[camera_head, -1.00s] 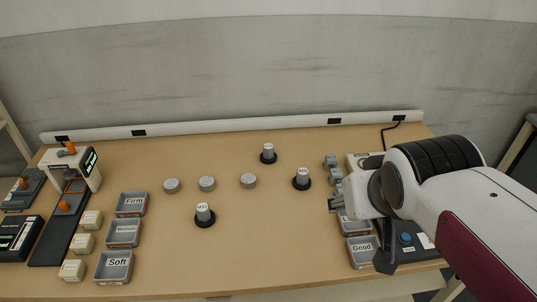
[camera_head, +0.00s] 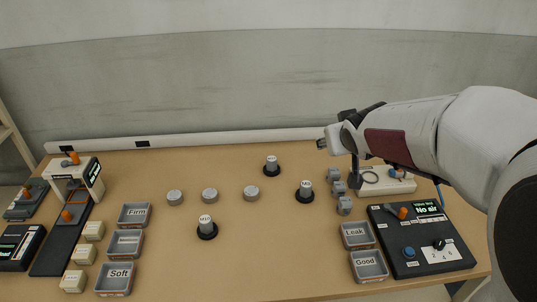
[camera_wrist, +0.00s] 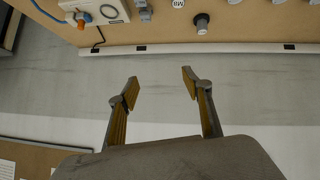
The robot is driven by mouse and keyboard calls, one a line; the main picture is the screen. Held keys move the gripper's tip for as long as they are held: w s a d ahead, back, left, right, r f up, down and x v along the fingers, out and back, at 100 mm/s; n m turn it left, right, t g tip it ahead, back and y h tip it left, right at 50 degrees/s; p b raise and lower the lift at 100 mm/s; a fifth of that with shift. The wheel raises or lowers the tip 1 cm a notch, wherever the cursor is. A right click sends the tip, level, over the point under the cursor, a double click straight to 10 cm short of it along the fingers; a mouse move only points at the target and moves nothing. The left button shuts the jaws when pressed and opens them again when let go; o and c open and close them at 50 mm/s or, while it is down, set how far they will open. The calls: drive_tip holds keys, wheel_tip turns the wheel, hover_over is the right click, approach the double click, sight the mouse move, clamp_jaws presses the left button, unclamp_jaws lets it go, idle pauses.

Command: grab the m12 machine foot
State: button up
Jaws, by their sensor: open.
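Three machine feet, each a grey post with a white labelled top on a round black base, stand upright on the table. One is at the front (camera_head: 207,228), one at the back (camera_head: 272,166) and one at the right (camera_head: 304,190). The labels are too small to tell surely which is the M12. One foot also shows near the top of the wrist view (camera_wrist: 202,22). My gripper (camera_head: 322,143) is raised near the back edge, right of the feet. In the wrist view its fingers (camera_wrist: 160,82) are apart with nothing between them.
Grey trays (camera_head: 356,236) and a black control panel (camera_head: 420,240) reading "No air" stand at right. More trays (camera_head: 133,214) stand at left. The table's middle front is clear.

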drive_tip(key=w+a+f+n+t+y, duration=0.25)
drive_tip(key=w+f, duration=0.75)
drive_tip(key=w, duration=0.5)
drive_tip(key=n+y, duration=0.2)
drive_tip(key=y, duration=0.4)
approach(274, 159)
drive_tip(key=shift+w+a+r+g+h, duration=0.15)
drive_tip(key=shift+w+a+g+h, duration=0.1)
drive_tip(key=shift+w+a+g, duration=0.3)
drive_tip(key=shift+w, duration=0.1)
drive_tip(key=shift+x, duration=1.3)
drive_tip(key=shift+w, duration=0.1)
